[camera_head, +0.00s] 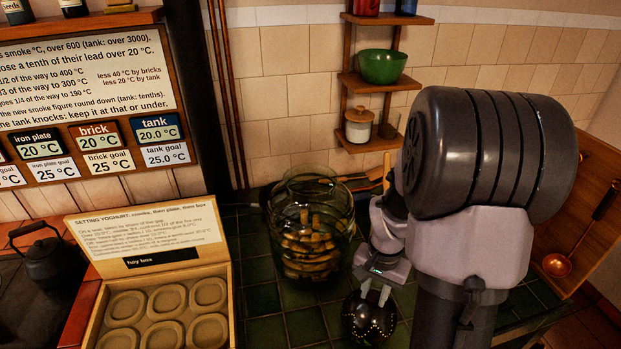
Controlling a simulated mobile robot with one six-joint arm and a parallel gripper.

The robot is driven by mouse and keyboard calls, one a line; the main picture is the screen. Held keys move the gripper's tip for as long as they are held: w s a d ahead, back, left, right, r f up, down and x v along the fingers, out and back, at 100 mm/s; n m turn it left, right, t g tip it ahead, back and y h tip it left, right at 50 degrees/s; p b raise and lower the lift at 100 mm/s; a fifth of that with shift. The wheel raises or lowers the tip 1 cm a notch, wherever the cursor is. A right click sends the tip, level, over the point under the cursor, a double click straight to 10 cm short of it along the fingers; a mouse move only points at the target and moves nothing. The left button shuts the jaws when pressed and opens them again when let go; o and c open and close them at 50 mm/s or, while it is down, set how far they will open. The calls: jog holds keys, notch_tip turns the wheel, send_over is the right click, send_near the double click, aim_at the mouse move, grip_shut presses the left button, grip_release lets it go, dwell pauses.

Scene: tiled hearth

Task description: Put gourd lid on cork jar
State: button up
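The cork jar (312,262) is a large, wide clear glass jar on the green-tiled top, filled with corks. Its mouth looks uncovered. A dark, rounded, shiny thing with small pale dots, which looks like the gourd lid (369,322), is at the lower middle, to the right of and nearer than the jar. My gripper (375,291) points down at the top of it, with two pale fingers a little apart. I cannot tell whether the fingers hold anything between them, or whether the lid rests on the tiles.
An open hay box (228,318) with several round hollows stands left of the jar. A black kettle (44,262) is at far left. Wall shelves (372,84) hold a green bowl (382,66) and a white canister (358,126). Green tiles (305,325) in front of the jar are clear.

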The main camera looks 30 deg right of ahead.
jog(key=shift+r+p, duration=2.85)
jog(key=shift+r, duration=0.75)
grip_shut()
jog(key=shift+f, duration=0.1)
